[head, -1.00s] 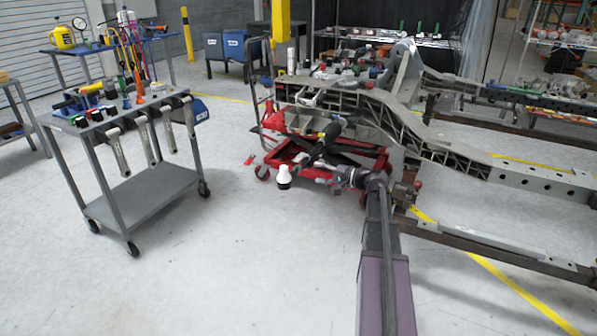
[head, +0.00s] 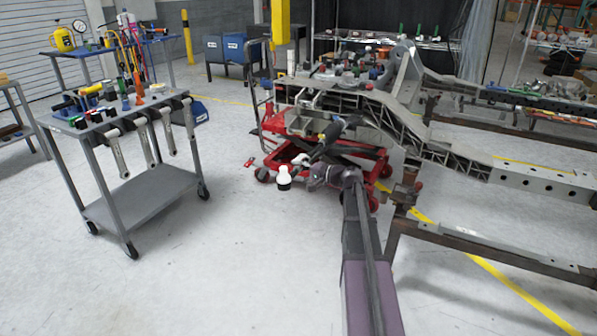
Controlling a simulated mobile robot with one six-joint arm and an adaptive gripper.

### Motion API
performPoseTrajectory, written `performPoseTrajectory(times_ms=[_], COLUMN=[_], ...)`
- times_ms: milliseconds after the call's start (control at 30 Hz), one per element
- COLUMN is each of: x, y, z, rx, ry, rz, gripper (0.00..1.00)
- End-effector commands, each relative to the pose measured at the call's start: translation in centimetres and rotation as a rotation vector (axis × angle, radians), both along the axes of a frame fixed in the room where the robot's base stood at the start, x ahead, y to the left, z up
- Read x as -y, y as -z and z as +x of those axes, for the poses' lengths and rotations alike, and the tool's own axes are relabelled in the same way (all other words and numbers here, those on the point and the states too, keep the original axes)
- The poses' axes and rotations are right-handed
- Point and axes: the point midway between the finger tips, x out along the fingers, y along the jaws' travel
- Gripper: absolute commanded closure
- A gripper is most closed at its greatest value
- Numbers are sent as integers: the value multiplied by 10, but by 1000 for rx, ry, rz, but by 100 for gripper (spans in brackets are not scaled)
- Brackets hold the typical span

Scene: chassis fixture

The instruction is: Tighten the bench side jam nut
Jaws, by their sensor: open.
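The grey chassis frame (head: 440,150) runs from the centre to the right edge of the head view, held on a rusty brown stand. The bench side jam nut is too small to make out. My arm reaches up from the bottom, and my gripper (head: 302,161) is small and dark at its end, in front of the red lift cart (head: 270,160). It is open, and I see nothing held in it. Several large wrenches (head: 117,153) hang from the front edge of the grey tool cart (head: 140,195) at the left, well apart from my gripper.
Blue bins (head: 234,47) stand at the back near a yellow post (head: 280,22). The floor between the tool cart and my arm is clear.

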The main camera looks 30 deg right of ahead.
Motion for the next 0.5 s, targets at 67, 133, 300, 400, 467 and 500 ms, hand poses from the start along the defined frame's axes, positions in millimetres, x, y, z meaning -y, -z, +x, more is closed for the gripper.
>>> performPoseTrajectory(times_ms=[67,133,300,400,467,500], x=[0,0,0,0,0,0], y=[0,0,0,0,0,0], z=[0,0,0,0,0,0], rx=[0,0,0,0,-1,-2], ry=[0,0,0,0,-1,-1], rz=[0,0,0,0,-1,-2], gripper=[45,65,100,100,100,100])
